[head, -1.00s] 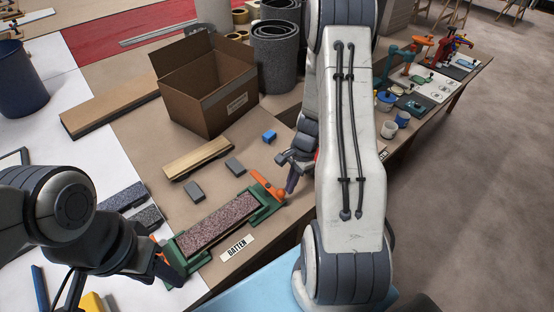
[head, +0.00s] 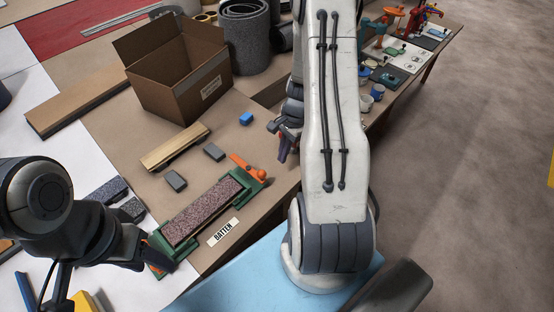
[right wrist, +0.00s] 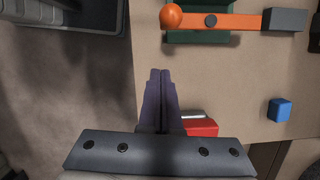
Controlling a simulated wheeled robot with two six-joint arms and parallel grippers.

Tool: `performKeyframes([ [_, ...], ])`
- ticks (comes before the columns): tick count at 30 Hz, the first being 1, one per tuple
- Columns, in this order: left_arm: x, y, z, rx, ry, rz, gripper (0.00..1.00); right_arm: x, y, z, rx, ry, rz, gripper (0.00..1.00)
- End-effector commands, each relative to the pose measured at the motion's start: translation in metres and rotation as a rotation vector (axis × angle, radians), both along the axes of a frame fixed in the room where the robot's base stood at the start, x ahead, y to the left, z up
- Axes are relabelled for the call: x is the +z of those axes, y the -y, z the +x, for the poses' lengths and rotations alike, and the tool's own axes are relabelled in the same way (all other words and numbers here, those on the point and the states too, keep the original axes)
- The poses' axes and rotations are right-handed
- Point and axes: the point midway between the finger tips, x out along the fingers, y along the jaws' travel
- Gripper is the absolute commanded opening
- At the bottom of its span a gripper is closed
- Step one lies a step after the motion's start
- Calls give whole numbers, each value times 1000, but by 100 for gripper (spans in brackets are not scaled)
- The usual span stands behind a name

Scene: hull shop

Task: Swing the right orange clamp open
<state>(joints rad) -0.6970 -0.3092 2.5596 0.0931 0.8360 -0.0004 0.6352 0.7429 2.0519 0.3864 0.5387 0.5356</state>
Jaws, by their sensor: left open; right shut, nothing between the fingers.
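The right orange clamp (head: 248,168) is an orange bar on the far end of the green fixture (head: 161,263). The speckled strip (head: 202,212) lies in the fixture. In the right wrist view the clamp bar (right wrist: 240,21) has an orange ball at left and a grey block at right. It lies across the green bracket, its grey end over bare bench, off to the side of the strip. My right gripper (head: 283,148) is shut and empty; its fingertips (right wrist: 160,72) are apart from the clamp. My left gripper (head: 157,258) is open at the fixture's near end, partly hidden.
A cardboard box (head: 150,92), a wooden batten (head: 175,147), grey blocks (head: 175,181) and a blue block (head: 246,118) are on the bench. A red object (right wrist: 201,128) sits beside my right fingers. A BATTEN label (head: 223,232) lies before the fixture.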

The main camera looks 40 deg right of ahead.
Motion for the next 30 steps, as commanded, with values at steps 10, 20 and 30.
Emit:
performKeyframes([
  [10, -4, 0, 0, 0, 0, 0, 50, 60, 16, -1, -1, 1, 0, 0],
  [20, -5, 0, 0, 0, 0, 0, 50, 69, 18, -2, 0, -2, 1, 0],
  [30, -5, 0, 0, 0, 0, 0, 50, 69, 18, -2, 0, -2, 2, 0],
])
